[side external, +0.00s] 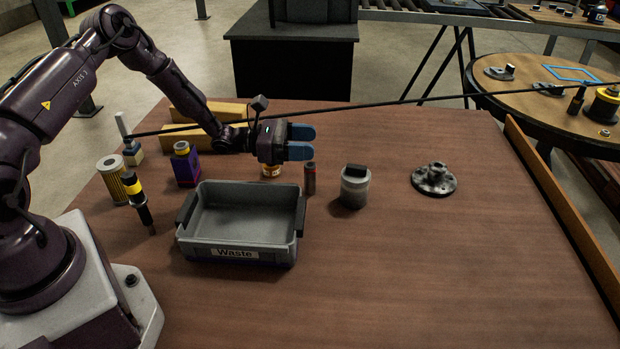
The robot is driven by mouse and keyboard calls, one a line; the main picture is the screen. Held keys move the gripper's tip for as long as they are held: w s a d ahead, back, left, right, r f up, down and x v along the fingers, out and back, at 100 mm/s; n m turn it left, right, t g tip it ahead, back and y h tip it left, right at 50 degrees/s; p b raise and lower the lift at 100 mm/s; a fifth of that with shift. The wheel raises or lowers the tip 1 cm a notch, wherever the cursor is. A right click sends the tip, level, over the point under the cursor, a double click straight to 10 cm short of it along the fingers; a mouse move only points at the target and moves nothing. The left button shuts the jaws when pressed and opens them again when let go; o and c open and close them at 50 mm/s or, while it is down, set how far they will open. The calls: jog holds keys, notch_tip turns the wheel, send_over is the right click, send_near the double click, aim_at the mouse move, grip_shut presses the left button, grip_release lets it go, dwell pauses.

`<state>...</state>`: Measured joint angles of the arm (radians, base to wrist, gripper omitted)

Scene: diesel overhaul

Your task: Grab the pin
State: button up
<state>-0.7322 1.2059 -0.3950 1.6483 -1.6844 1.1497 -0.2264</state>
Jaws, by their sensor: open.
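My gripper (308,141) has blue fingers, points to the right and is open with nothing between them. It hangs over the back middle of the table, above a small orange-and-white jar (270,170) that it partly hides. A slim dark upright cylinder (310,180) with a reddish side stands just below and right of the fingers in the picture; it may be the pin, but I cannot tell for sure. A grey cylindrical part (355,187) with a dark block on top stands right of it.
A grey bin marked "Waste" (240,254) stands in front. Left are a yellow filter (112,180), a black-and-yellow injector-like part (138,203) and a purple container (186,166). A flanged hub (433,180) lies right. The table's (450,270) front right is clear.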

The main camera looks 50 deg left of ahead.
aim_at(305, 165)
notch_tip(305, 165, down, 6)
jog(key=shift+f, duration=0.2)
jog(key=shift+w+d+f, duration=0.25)
jog(key=shift+w+d, duration=0.4)
jog(key=shift+w, duration=0.1)
jog(key=shift+w+d, duration=0.35)
jog(key=shift+w, duration=0.05)
grip_shut()
jog(key=shift+r, duration=0.1)
